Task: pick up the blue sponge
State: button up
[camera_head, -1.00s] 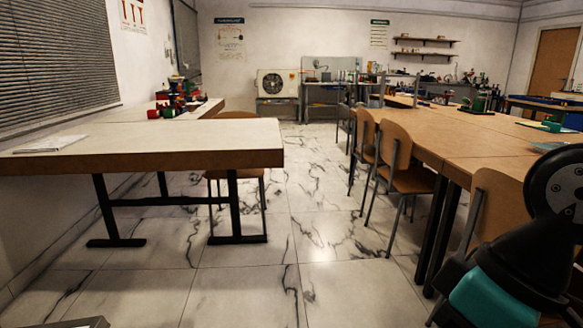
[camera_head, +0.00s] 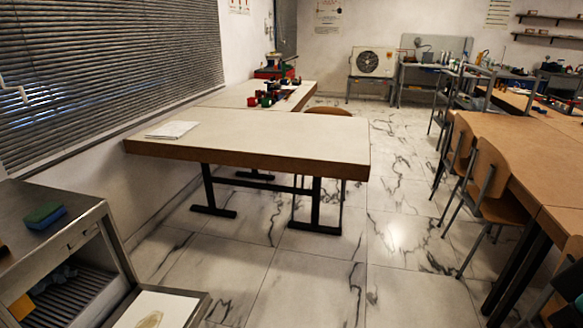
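A small block with a green top and blue sides, which looks like the blue sponge (camera_head: 45,216), lies flat on top of the grey metal cabinet (camera_head: 22,252) at the lower left. Nothing touches it. My gripper is not in view; only a dark sliver of what looks like my arm shows at the lower right edge.
The cabinet front is open, with slats and a yellow item inside. A low tray or flap (camera_head: 195,308) with a white sheet sticks out at its right. A white-topped table (camera_head: 270,135) stands beyond. Chairs and wooden tables line the right. Marble floor between is clear.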

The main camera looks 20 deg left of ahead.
aim_at(49, 213)
jog(key=u, duration=0.35)
jog(key=k, duration=1.05)
jog(key=u, duration=1.75)
jog(key=i, duration=1.5)
jog(key=u, duration=0.05)
